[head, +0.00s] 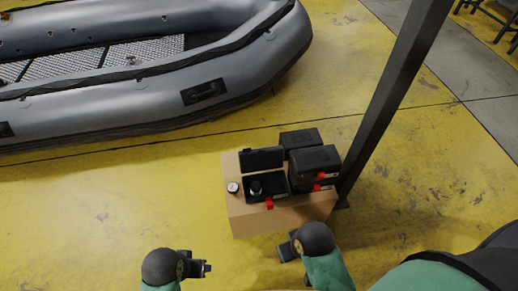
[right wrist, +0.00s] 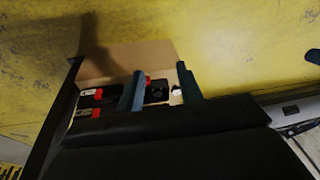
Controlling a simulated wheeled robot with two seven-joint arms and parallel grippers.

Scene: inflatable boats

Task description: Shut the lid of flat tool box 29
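A small black tool box (head: 259,187) with a red latch stands on the front left of a cardboard box. Its lid (head: 262,159) is raised, tilted up at the back, and a dark item shows inside. No number is legible. My right gripper (head: 286,251) is in front of the cardboard box, apart from the tool box. In the right wrist view its two fingers (right wrist: 161,91) are spread with nothing between them; part of the tool box (right wrist: 156,92) shows beyond them. My left gripper (head: 207,268) is lower left, away from the boxes; its fingers are too small to read.
The cardboard box (head: 270,222) also bears two closed black tool boxes, a near one (head: 315,160) and a far one (head: 300,139), and a small round gauge (head: 233,187). A dark post (head: 392,92) rises at right. A grey inflatable boat (head: 235,75) lies behind. Floor at left is clear.

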